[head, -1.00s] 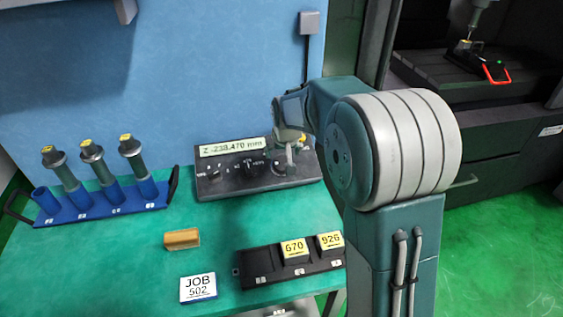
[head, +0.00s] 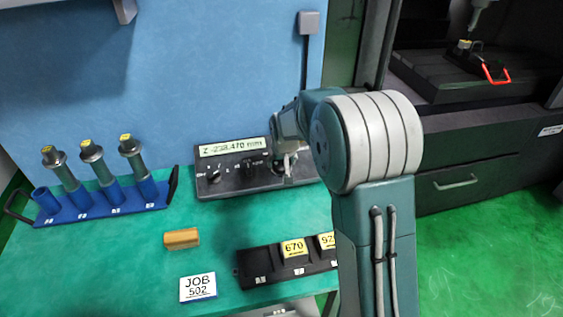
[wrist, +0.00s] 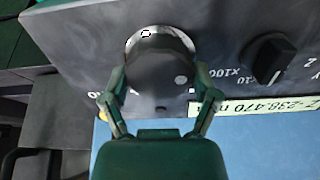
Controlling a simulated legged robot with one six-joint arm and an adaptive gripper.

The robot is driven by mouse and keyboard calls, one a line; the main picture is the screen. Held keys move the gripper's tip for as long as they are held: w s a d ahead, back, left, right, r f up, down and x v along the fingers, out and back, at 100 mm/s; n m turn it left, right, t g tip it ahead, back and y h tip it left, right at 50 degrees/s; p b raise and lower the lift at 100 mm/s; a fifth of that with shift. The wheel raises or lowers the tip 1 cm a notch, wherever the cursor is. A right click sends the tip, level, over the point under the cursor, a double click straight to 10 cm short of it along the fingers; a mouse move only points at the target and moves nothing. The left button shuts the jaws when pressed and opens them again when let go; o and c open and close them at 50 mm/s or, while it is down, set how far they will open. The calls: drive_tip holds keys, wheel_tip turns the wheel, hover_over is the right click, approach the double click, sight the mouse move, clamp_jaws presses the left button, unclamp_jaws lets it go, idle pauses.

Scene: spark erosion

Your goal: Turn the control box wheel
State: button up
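The control box (head: 225,182) is a dark grey panel at the back of the green bench, with a lit display (head: 232,147) reading Z -238.470 mm. Its wheel (wrist: 158,72), a dark round knob with a bright metal rim and a small pale dot, fills the top middle of the wrist view. My gripper (wrist: 160,80) is open, with one finger on each side of the wheel. The fingers are close to its edge; whether they touch it I cannot tell. In the head view my gripper (head: 289,163) partly hides the wheel.
A selector knob (wrist: 268,60) sits beside the wheel. On the bench are a blue rack (head: 105,203) with several electrode holders, a yellow-brown block (head: 181,238), a JOB 502 card (head: 198,287) and a black tray (head: 262,268) with yellow-labelled pieces.

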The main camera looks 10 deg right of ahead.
drive_tip(key=shift+f+n, duration=0.1)
drive_tip(key=shift+n, duration=0.2)
drive_tip(key=n, duration=0.4)
drive_tip(key=shift+a+n, duration=0.1)
drive_tip(key=shift+n, duration=0.3)
drive_tip(key=n, duration=0.5)
drive_tip(key=shift+s+f, duration=0.1)
drive_tip(key=shift+s, duration=0.05)
drive_tip(key=n, duration=0.5)
drive_tip(key=shift+s+a+n, duration=0.1)
drive_tip(key=shift+n, duration=0.3)
drive_tip(key=n, duration=0.5)
drive_tip(key=shift+f+n, duration=0.1)
drive_tip(key=shift+n, duration=0.2)
drive_tip(key=o, duration=1)
